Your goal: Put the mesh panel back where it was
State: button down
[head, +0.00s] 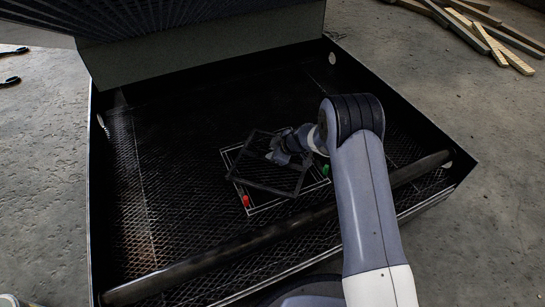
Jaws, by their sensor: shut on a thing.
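The mesh panel (262,178) is a dark, square-framed piece inside the black enclosure (99,215). My gripper (276,155) is shut on its upper right part. The panel is turned relative to a pale rectangular outline (254,211) on the mesh floor and covers much of it. I cannot tell whether the panel touches the floor or hangs a little above it. A red marker (246,201) stands by the outline's lower left side, and a green marker (326,170) by its right side.
A dark round bar (235,247) crosses the enclosure's near side, and my arm passes over it. A raised dark lid or panel (200,45) stands at the back. Wood pieces (485,35) lie on the floor at upper right. The enclosure's left floor is clear.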

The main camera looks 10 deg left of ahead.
jog(key=shift+w+f, duration=0.1)
jog(key=shift+f, duration=0.2)
jog(key=shift+f, duration=0.35)
jog(key=c, duration=1.9)
grip_release()
jog(key=shift+f, duration=0.15)
jog(key=o, duration=0.4)
jog(key=shift+o, duration=0.2)
jog(key=shift+r, duration=0.5)
jog(key=p+v, duration=0.5)
jog(key=v, duration=0.7)
